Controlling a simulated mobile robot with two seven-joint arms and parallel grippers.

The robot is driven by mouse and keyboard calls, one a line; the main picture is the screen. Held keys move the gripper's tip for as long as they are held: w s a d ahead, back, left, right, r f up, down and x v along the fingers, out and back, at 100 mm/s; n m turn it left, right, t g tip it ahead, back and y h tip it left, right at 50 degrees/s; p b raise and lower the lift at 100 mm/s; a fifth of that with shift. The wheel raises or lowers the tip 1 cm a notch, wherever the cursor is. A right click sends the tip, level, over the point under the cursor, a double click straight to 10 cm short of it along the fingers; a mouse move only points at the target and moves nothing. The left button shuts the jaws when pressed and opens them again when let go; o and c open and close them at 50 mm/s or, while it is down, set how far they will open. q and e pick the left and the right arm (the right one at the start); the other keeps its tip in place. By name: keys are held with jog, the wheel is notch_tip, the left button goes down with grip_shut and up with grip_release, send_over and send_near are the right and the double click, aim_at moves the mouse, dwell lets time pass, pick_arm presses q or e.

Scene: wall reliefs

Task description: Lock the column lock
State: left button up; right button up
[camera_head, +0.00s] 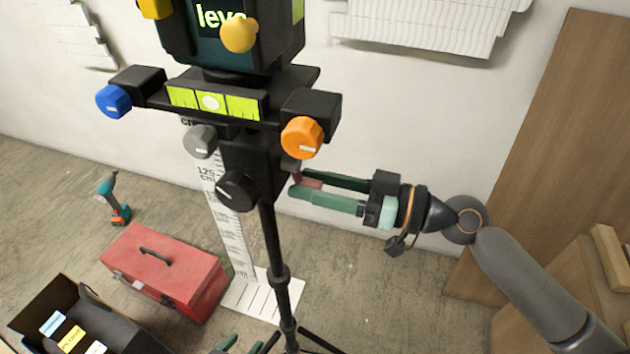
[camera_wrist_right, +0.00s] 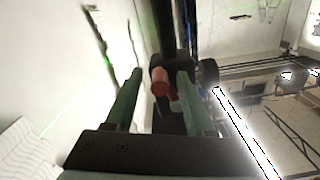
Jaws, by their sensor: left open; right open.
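A device with a green-lit screen (camera_head: 218,18) stands on a black tripod column (camera_head: 272,240). A small red knob (camera_head: 309,180) on the right side of the column head, seemingly the column lock, is partly hidden by my right gripper (camera_head: 296,180). In the right wrist view this red knob (camera_wrist_right: 162,83) shows as a short cylinder between the fingertips of my right gripper (camera_wrist_right: 160,82). The fingers are open; I cannot tell whether either touches it. My left gripper (camera_head: 238,345) shows only its green fingertips at the bottom edge, open, beside the tripod.
Blue (camera_head: 113,101), orange (camera_head: 302,138), grey (camera_head: 200,141) and black (camera_head: 237,191) knobs surround the head. A white ruler (camera_head: 232,230) stands behind the column. A red toolbox (camera_head: 165,275), a drill (camera_head: 116,200) and an open black case (camera_head: 40,312) are at left; wood boards (camera_head: 545,130) at right.

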grip_shut()
dwell(0.3)
jog(key=m, duration=0.1)
jog(key=s+m+p, duration=0.1)
jog(key=m, duration=0.1)
jog(key=shift+s+a, duration=0.15)
jog(key=shift+a, duration=0.05)
jog(key=shift+m, duration=0.4)
grip_release()
jog(key=shift+s+f, duration=0.1)
